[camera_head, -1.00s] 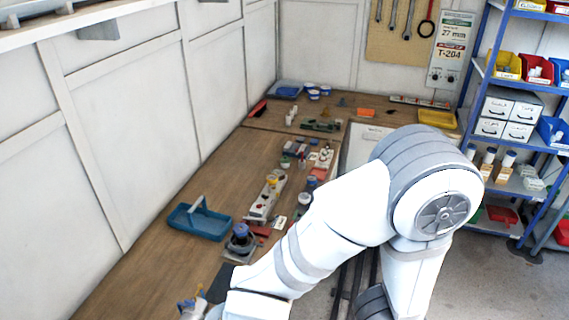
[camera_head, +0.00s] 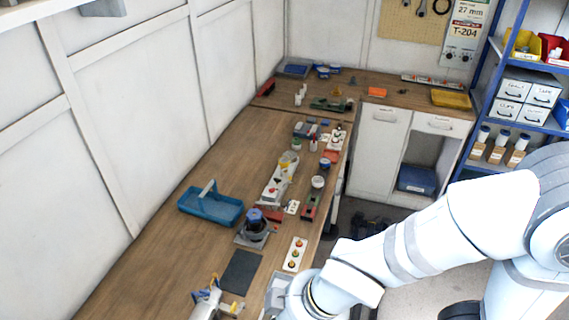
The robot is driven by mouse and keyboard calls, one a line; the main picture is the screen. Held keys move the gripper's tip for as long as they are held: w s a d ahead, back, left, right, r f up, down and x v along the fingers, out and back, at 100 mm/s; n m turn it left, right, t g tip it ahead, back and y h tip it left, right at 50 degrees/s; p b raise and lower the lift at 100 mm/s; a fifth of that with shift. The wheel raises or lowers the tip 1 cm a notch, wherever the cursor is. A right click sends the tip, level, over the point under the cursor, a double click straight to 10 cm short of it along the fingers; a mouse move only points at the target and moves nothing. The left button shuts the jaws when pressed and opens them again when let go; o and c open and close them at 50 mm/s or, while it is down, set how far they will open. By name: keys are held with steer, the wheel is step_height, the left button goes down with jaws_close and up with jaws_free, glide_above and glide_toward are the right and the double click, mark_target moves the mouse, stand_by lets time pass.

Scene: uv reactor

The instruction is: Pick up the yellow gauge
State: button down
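A small round yellow thing (camera_head: 289,158), which may be the yellow gauge, shows on the bench near the far end of a long pale panel with a red button (camera_head: 276,182). It is too small to make out a dial. My arm reaches in from the right, and its wrist end is at the bottom edge. My gripper's fingers cannot be seen; they are out of the picture or hidden.
A blue tray with a handle (camera_head: 210,206) lies on the left of the wooden bench. A dark blue-topped device (camera_head: 255,222), a dark mat (camera_head: 240,271) and a panel with coloured buttons (camera_head: 295,254) are nearer. A silver and yellow object (camera_head: 208,299) stands at the bottom.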

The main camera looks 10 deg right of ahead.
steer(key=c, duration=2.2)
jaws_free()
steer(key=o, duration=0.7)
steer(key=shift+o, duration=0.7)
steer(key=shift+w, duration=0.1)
